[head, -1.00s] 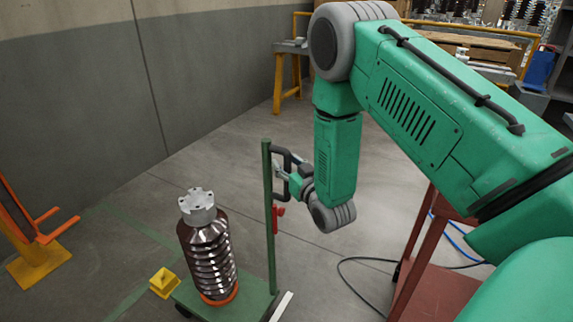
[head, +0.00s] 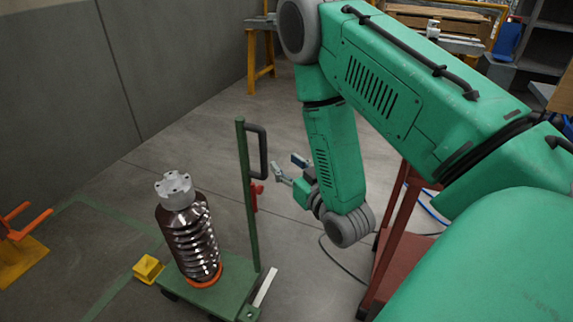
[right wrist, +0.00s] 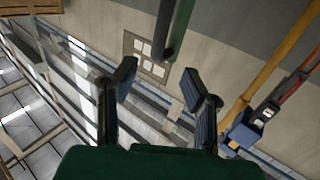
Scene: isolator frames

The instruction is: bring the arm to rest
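My right gripper (head: 290,170) is open and empty in the head view, a short way right of the green cart's upright post (head: 247,195) and its dark handle (head: 262,152). It is apart from the handle. In the right wrist view, the two dark fingers of my right gripper (right wrist: 165,98) stand wide apart with nothing between them. The dark handle (right wrist: 164,32) shows beyond the fingertips there. My right arm is bent, with its forearm hanging down. My left gripper is not in view.
A brown ribbed insulator (head: 190,238) with a grey metal cap stands upright on the green cart (head: 233,290). A yellow block (head: 148,268) is at the cart's left. A red cart (head: 400,255) stands behind my right arm. An orange stand (head: 20,235) is at the far left.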

